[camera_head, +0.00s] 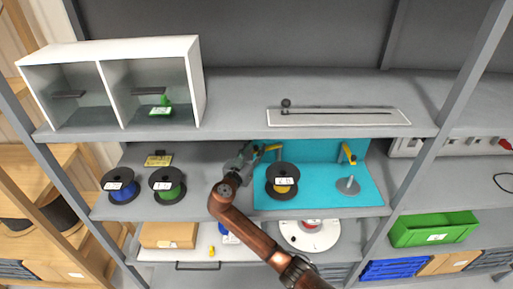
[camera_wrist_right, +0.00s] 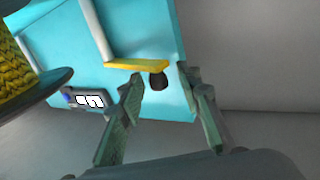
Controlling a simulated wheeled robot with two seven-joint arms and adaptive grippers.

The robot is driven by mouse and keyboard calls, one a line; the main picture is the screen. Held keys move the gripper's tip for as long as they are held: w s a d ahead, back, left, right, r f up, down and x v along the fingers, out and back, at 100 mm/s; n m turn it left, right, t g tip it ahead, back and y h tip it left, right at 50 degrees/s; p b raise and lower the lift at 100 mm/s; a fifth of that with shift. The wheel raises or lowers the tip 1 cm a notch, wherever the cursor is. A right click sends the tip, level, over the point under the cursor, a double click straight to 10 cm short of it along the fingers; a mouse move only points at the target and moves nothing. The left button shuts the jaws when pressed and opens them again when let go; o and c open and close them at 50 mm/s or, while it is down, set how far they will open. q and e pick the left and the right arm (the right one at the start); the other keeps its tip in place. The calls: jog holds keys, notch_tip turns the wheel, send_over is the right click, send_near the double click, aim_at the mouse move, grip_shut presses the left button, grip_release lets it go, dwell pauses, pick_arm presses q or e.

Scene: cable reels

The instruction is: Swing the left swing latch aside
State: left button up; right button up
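The left swing latch (camera_head: 270,148) is a yellow bar near the upper left of the cyan board. In the right wrist view the yellow latch (camera_wrist_right: 138,65) has a dark knob (camera_wrist_right: 158,82) at its end. My right gripper (camera_head: 251,150) is at the latch's left side in the head view. In the wrist view my right gripper (camera_wrist_right: 160,73) is open, with the knob appearing between its green-padded fingertips. I cannot tell whether either finger touches it. The second yellow latch (camera_head: 347,153) is farther right. My left gripper is not in view.
A black reel with a yellow core (camera_head: 283,181) stands before the cyan board (camera_head: 320,192), close to my right gripper. A blue reel (camera_head: 121,186) and a green reel (camera_head: 167,184) stand to the left. An upright peg on a grey disc (camera_head: 348,186) is at right. The upper shelf (camera_head: 235,105) lies above.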

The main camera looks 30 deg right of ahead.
jog(key=shift+w+d, duration=0.2)
jog(key=shift+d, duration=0.1)
jog(key=shift+c, duration=0.4)
grip_shut()
jog(key=shift+s, duration=0.1)
